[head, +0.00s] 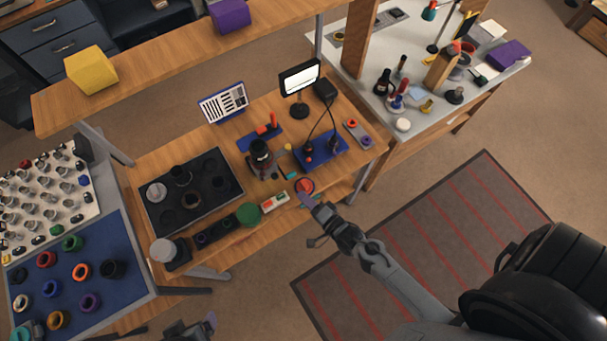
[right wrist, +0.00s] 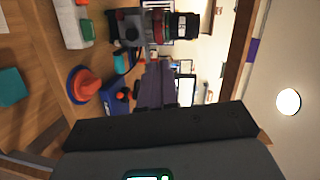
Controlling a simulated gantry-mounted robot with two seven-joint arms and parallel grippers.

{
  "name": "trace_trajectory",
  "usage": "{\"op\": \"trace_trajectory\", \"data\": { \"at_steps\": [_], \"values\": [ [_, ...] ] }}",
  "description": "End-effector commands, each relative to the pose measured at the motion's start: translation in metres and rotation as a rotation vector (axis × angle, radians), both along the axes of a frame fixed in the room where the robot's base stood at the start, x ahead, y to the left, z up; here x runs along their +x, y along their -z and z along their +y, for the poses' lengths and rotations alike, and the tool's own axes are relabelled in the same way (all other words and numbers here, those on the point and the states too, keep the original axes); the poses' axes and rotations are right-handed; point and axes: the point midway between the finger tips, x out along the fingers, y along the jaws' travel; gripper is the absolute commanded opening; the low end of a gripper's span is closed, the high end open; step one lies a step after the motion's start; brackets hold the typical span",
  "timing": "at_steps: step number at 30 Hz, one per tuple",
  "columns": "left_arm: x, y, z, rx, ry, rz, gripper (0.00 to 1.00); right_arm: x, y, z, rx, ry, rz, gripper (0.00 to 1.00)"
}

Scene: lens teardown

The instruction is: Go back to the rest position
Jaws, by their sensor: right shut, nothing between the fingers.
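My right gripper (head: 306,199) reaches in from the lower right and ends at the front edge of the wooden workbench (head: 290,225). It is shut and empty; its closed fingers also show in the right wrist view (right wrist: 155,88). A red-orange round piece on a blue base (head: 304,185) lies just beyond the fingertips; in the right wrist view the fingers are to the right of this piece (right wrist: 85,86) and apart from it. My left gripper (head: 205,323) shows only in part at the bottom edge of the head view, away from the bench; its jaws are unclear.
The bench holds a black tray (head: 215,205), a dark lens-like cylinder (head: 261,154), a green round piece (head: 249,214) and a small monitor (head: 299,77). A blue mat with rings (head: 65,270) is at left. The floor over the striped rug (head: 430,240) is open.

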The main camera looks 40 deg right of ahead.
Motion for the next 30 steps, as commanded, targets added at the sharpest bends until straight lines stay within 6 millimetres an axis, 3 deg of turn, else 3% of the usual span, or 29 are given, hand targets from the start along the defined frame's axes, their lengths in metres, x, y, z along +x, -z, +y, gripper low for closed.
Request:
{"op": "trace_trajectory", "data": {
  "at_steps": [9, 14, 17, 20, 25, 30],
  "values": [
    [0.0, -0.002, -0.002, -0.008, -0.005, 0.0, 0.92, 0.0, -0.001, 0.0, 0.0, -0.001, 0.001, 0.0],
    [0.0, -0.017, -0.003, -0.013, -0.008, 0.0, 0.92, -0.011, -0.009, -0.003, -0.012, -0.011, 0.018, 0.0],
    [0.0, -0.03, -0.003, -0.013, -0.008, 0.0, 0.92, -0.01, -0.042, -0.003, -0.032, -0.033, -0.018, 0.0],
    [0.0, -0.045, -0.003, -0.013, -0.008, 0.0, 0.92, -0.003, -0.088, -0.001, -0.082, -0.064, -0.026, 0.0],
    [0.0, -0.064, -0.003, -0.011, -0.006, -0.001, 0.92, 0.003, -0.146, 0.003, -0.331, -0.142, 0.092, 0.0],
    [0.0, -0.076, -0.001, -0.004, -0.003, -0.001, 0.92, -0.009, -0.189, 0.004, -0.629, -0.257, 0.262, 0.0]
  ]
}}
